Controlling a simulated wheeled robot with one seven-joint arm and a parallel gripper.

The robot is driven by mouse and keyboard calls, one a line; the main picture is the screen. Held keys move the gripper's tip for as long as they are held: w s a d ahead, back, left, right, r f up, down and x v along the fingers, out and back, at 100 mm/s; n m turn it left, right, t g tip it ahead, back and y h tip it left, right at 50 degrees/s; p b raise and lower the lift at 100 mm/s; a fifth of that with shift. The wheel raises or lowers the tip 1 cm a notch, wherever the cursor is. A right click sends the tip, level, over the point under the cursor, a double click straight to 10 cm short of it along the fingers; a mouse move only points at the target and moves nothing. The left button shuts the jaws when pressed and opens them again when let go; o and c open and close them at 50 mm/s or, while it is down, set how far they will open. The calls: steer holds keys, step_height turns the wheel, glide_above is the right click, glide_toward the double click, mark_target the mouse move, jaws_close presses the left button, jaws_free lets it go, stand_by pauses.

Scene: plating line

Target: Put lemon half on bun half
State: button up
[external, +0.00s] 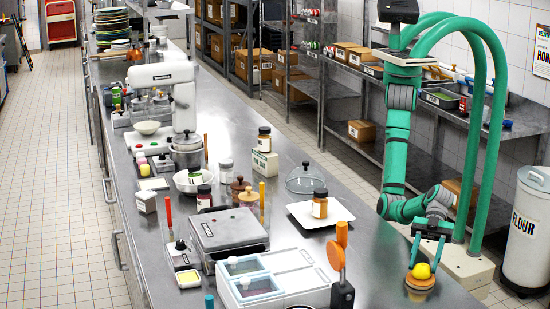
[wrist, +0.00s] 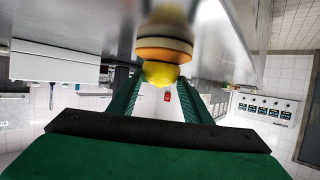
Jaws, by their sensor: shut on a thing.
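The yellow lemon half (external: 422,271) is between the fingers of my gripper (external: 426,263) at the right front of the steel counter. My gripper is shut on it. The bun half (external: 419,284), a round brown piece, is directly below the lemon half. In the wrist view the lemon half (wrist: 160,73) lies against the pale face of the bun half (wrist: 164,47); they look to be touching, with the lemon half roughly centred. The fingers reach the lemon half from both sides. The contact face of the lemon half is hidden.
A white plate (external: 343,214) with an orange jar (external: 320,203) stands left of my arm. A blue-lidded container (external: 258,290) and an orange-handled tool (external: 341,262) stand at the front. The counter around the bun half is clear, and its right edge is close.

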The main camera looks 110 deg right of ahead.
steer(key=shift+f, duration=0.1)
steer(key=o, duration=1.1)
steer(key=shift+c, duration=0.2)
steer(key=shift+s+d+r, duration=0.1)
steer(key=shift+r, duration=0.1)
steer(key=v, duration=1.1)
steer(key=shift+s+d+r, duration=0.2)
steer(key=shift+s+d, duration=0.05)
